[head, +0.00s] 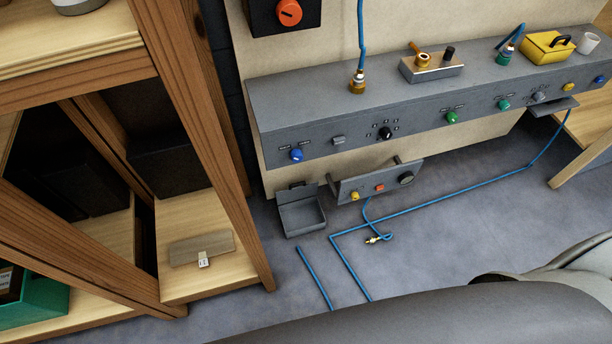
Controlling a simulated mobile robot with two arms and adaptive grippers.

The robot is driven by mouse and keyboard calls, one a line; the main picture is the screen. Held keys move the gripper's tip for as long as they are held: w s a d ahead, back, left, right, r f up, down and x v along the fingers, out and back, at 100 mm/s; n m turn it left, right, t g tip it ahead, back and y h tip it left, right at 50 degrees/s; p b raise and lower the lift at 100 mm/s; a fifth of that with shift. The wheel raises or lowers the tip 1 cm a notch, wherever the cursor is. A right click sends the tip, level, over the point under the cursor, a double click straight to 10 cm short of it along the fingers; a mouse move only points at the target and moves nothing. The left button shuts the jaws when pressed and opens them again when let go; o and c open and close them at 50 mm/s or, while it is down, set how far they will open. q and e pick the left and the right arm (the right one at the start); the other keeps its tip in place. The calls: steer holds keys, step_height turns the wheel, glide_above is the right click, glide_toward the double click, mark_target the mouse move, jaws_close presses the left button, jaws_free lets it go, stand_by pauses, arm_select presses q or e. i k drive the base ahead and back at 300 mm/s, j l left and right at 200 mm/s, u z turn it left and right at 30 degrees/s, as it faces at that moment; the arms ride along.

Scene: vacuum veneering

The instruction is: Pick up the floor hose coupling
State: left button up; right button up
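The floor hose coupling (373,240) is a small brass fitting lying on the grey floor. It sits at the end of a short curl of blue hose (388,233) that hangs from below the small grey control box. The floor around the coupling is bare, with another blue hose line (350,270) running just to its left. Neither of my grippers shows in the head view. Large grey rounded parts, seemingly my own body, fill the bottom right.
A wooden shelf unit (233,185) stands at the left. A grey open bin (300,212) and the small control box (379,185) are behind the coupling, below a long grey panel (325,108). A wooden table (590,122) is at the right. Open floor (480,220) lies right of the coupling.

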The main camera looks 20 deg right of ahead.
mark_target(372, 240)
steer(key=z, duration=1.35)
